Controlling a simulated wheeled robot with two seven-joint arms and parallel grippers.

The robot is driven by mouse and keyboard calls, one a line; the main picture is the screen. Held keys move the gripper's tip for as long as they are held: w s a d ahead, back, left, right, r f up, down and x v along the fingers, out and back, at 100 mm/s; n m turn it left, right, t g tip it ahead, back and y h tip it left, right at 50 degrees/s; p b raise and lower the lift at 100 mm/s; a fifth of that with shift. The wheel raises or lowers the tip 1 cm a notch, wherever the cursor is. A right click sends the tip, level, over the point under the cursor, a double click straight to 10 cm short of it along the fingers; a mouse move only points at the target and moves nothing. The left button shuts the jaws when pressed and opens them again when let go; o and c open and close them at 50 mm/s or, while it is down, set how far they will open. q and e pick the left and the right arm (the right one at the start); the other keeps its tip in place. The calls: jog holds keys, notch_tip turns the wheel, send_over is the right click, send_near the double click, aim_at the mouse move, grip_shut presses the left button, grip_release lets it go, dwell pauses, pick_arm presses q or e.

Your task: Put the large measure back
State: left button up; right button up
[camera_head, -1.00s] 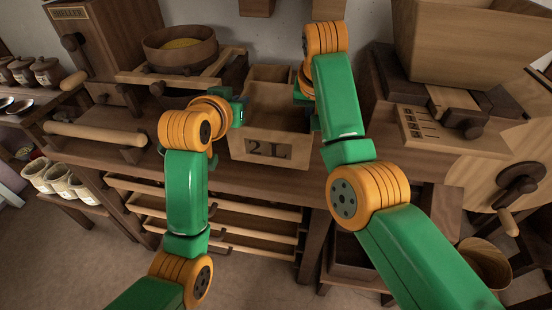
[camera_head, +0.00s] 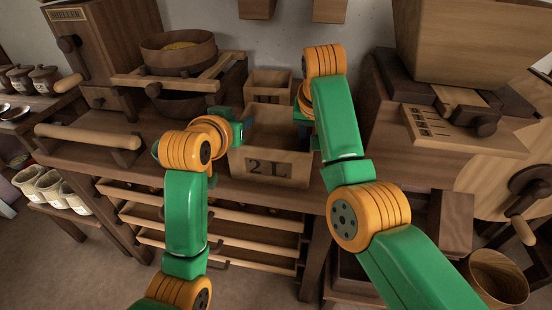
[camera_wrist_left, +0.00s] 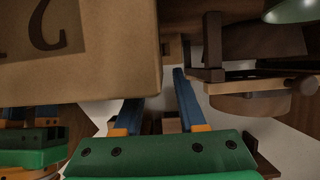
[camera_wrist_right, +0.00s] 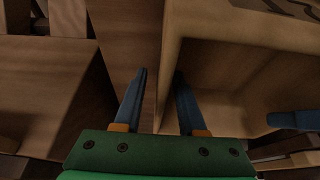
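The large measure (camera_head: 253,165), an open wooden box marked "2 L", is at the bench's front between my two grippers. Its front faces me and it looks upright. My left gripper (camera_head: 239,122) is at its left side; in the left wrist view its fingers (camera_wrist_left: 165,84) straddle the side wall by the corner, one hidden partly behind the front wall. My right gripper (camera_head: 302,113) is at its right side, partly hidden by my arm; its fingers (camera_wrist_right: 162,80) straddle the opposite wall.
A smaller open wooden box (camera_head: 268,82) stands behind the measure. A bowl (camera_head: 178,48) on a wooden frame and a sheller (camera_head: 110,35) are at left. A wooden machine with a sliding piece (camera_head: 465,125) stands at right. Slatted trays (camera_head: 210,215) sit below the bench top.

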pick_arm(q)
jog(key=v, duration=1.2)
pick_arm(e)
jog(key=shift+r, duration=0.2)
pick_arm(q)
notch_tip(320, 180, up, 31)
jog(key=p, duration=3.1)
jog(key=shift+r, duration=0.15)
pick_arm(e)
notch_tip(320, 180, up, 31)
pick_arm(q)
jog(key=shift+w, duration=0.1)
pick_arm(e)
jog(key=shift+f, duration=0.3)
